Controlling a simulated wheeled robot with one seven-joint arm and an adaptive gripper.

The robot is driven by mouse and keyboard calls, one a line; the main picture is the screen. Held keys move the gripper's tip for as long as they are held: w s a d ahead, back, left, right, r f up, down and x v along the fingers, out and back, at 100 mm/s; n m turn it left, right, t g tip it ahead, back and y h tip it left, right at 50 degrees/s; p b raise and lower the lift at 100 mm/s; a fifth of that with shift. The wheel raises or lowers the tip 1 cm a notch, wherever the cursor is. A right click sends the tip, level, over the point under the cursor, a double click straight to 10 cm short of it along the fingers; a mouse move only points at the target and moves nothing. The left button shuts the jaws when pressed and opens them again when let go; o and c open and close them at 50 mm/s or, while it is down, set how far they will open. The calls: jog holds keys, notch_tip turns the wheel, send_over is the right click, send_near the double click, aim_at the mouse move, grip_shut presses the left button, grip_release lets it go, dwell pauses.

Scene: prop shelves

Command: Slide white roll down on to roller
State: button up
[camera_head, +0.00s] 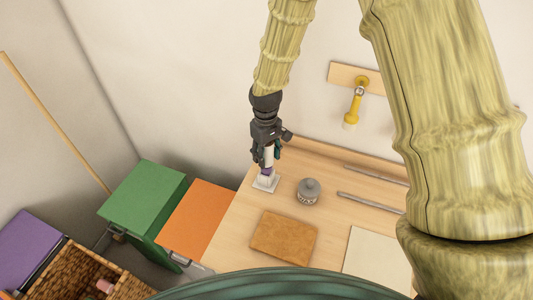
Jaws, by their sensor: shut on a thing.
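My gripper (267,163) points down over the left back part of the wooden table. It is shut on the white roll (268,156), which is upright and partly hidden by the fingers. Directly below the roll is a small purple piece (266,171), which may be part of the roller, above a square white base (264,184) on the table. I cannot tell whether the roll is around the purple piece or just above it.
A grey lidded jar (309,188) stands right of the white base. A brown board (284,236) lies in front, with metal rods (371,203) to the right. A yellow-handled tool (354,105) hangs on the wall. Green (145,197) and orange (197,218) boxes stand left.

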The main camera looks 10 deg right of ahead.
jog(key=shift+f, duration=0.6)
dwell(1.2)
jog(key=o, duration=1)
jog(key=shift+o, duration=0.2)
jog(key=shift+r, duration=0.1)
jog(key=r, duration=1.1)
jog(key=shift+w+r, duration=0.25)
jog(key=shift+r, duration=0.15)
